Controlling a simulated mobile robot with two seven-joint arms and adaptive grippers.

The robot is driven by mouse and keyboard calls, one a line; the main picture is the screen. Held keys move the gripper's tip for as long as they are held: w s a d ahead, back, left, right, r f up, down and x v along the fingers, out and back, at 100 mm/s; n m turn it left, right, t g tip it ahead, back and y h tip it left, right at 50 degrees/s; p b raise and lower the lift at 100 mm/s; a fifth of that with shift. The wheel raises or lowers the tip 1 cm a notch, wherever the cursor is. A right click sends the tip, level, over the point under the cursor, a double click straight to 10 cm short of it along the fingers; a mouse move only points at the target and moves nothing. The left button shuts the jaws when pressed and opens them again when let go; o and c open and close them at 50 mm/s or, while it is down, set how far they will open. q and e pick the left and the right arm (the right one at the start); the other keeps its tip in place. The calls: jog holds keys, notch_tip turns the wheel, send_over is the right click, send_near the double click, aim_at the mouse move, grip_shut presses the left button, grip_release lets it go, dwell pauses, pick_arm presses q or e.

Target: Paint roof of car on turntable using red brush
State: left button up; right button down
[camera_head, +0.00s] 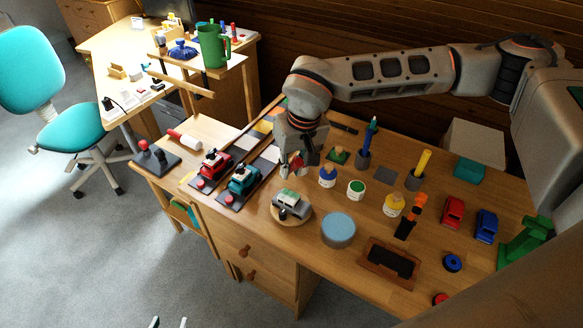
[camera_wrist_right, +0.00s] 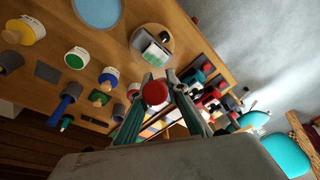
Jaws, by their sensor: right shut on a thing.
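A small grey car (camera_head: 291,204) with a pale, greenish top stands on the round wooden turntable (camera_head: 291,220). The car also shows in the right wrist view (camera_wrist_right: 152,50). My right gripper (camera_head: 296,166) is shut on the red brush (camera_wrist_right: 155,94), whose round red end faces the wrist camera. The brush shows as a bit of red between the fingers in the head view, above and behind the car and apart from it. The brush's far end is hidden. My left gripper (camera_head: 169,322) shows only its two fingertips at the bottom edge, apart and with nothing between them.
Blue (camera_head: 327,177), green (camera_head: 356,190) and yellow (camera_head: 394,205) paint jars stand right of the car. A wooden tray (camera_head: 389,263) lies in front.

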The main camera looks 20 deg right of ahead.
jog(key=shift+p+v, duration=0.35)
jog(key=shift+v, duration=0.45)
jog(key=shift+w+r, duration=0.15)
jog(key=shift+r, duration=0.55)
pick_arm(q)
jog(key=shift+r, duration=0.1)
pick_arm(e)
jog(key=shift+a, duration=0.15)
